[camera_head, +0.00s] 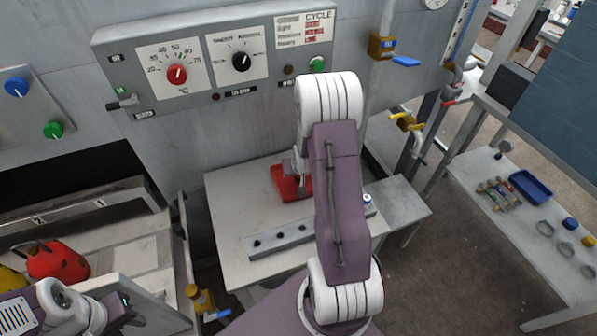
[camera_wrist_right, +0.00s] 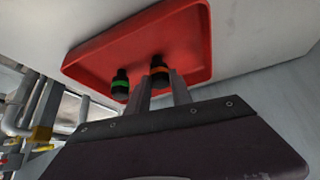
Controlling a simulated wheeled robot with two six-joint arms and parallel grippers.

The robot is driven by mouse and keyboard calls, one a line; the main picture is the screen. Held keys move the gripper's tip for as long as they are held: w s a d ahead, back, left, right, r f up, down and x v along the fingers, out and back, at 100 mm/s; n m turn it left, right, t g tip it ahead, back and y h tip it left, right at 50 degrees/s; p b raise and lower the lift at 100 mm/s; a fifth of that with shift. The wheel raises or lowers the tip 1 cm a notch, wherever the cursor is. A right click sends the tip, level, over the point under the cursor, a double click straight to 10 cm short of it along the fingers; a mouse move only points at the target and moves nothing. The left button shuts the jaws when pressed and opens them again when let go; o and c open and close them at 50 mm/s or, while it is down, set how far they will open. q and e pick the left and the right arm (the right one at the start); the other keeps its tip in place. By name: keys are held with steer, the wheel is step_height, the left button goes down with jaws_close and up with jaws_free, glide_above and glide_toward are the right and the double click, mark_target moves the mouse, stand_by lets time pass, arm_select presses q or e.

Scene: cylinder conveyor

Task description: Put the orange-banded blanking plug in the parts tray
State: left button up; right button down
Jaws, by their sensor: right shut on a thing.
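The red parts tray (camera_head: 283,182) lies on the pale table below the control panel; its floor and rim show in the right wrist view (camera_wrist_right: 190,30). My right gripper (camera_head: 302,187) is low over the tray's right side, partly hidden by my arm. In the right wrist view its fingers (camera_wrist_right: 160,90) are shut on the orange-banded blanking plug (camera_wrist_right: 158,68), over the tray floor. I cannot tell whether the plug touches the floor. A green-banded plug (camera_wrist_right: 121,85) is in the tray beside it, apart from the fingers. My left gripper (camera_head: 122,312) is at the lower left, its jaws unclear.
A grey bar with dark holes (camera_head: 285,238) lies in front of the tray, partly behind my arm. A red rounded object (camera_head: 58,260) sits in the machine bay at left. The right-hand table holds a blue tray (camera_head: 531,187) and several small parts.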

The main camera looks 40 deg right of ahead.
steer(key=shift+f, duration=0.15)
steer(key=c, duration=1.1)
jaws_free()
steer(key=shift+c, duration=0.2)
steer(key=shift+s+a+r, duration=0.1)
steer(key=shift+r, duration=0.4)
steer(key=p+v, duration=0.2)
steer(key=v, duration=0.8)
steer(key=s+a+n+g+y, duration=0.1)
steer(key=s+a+n+g, duration=0.1)
steer(key=s+a, duration=0.3)
steer(key=s+a+n+g+y, duration=0.2)
steer(key=s+a, duration=0.3)
steer(key=a, duration=0.9)
steer(key=shift+s+a+n+g, duration=0.2)
steer(key=shift+s+n+g, duration=0.1)
steer(key=shift+n, duration=0.4)
